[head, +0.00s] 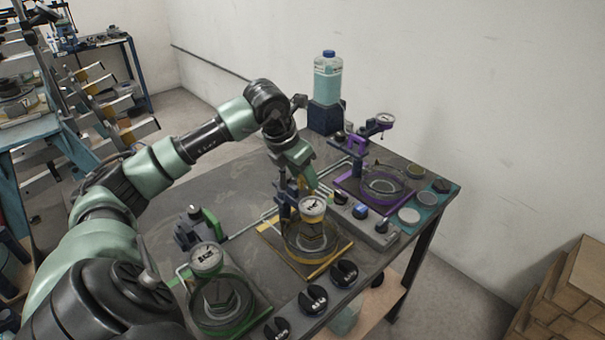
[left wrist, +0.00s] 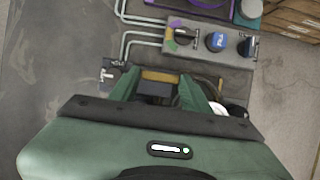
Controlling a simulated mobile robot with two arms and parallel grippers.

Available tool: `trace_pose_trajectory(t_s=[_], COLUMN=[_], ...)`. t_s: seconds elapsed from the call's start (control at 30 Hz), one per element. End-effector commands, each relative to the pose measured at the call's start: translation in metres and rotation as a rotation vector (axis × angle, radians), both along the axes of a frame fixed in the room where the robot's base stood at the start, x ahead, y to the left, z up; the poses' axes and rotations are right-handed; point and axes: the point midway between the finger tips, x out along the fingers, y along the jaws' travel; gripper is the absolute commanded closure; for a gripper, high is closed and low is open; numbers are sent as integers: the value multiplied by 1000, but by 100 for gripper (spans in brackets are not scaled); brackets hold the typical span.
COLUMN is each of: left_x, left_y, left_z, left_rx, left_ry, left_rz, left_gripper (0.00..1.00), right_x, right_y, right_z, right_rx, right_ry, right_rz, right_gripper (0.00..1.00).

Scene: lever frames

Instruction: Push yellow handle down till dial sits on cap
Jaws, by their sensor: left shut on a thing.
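The yellow station (head: 318,274) stands near the middle of the table, with a dark clamp post on it. Its white-faced dial (head: 313,206) shows above the dark hexagonal cap (head: 311,241), which sits inside a clear ring. A strip of dark cap shows below the dial; I cannot tell the exact gap. My left gripper (head: 306,181) reaches down at the post's top and is shut on the yellow handle, which its fingers mostly hide. In the left wrist view the fingers (left wrist: 163,92) flank a dark block, with yellow just beyond. My right gripper is not in view.
A green station (head: 236,321) stands at the front left, a purple one (head: 345,186) at the back right with its dial (head: 384,119) raised. A knob panel (head: 363,222) lies close to the right. Black knobs (head: 343,272) line the front edge. A bottle (head: 327,78) stands behind.

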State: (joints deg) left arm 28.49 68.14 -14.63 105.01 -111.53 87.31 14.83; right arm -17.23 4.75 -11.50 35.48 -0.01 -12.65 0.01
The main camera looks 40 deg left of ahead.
Motion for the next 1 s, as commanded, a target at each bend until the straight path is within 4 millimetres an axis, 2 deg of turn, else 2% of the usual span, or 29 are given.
trace_pose_trajectory(t_s=[0.03, 0.1, 0.47, 0.83, 1.0], left_x=[-3, -2, -2, -23, -30], left_y=[-1, -1, 0, 2, 2], left_z=[-6, -6, 1, 53, 66], left_rx=[-2, -2, -1, -1, -2], left_ry=[16, 15, 7, 6, 10], left_rz=[-2, -2, -2, -2, -1], left_gripper=[47, 31, 31, 31, 31], right_x=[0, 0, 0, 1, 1], right_y=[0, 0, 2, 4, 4], right_z=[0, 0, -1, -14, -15], right_rx=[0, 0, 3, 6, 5], right_ry=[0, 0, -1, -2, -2], right_rz=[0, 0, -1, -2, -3], right_gripper=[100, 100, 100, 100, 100])
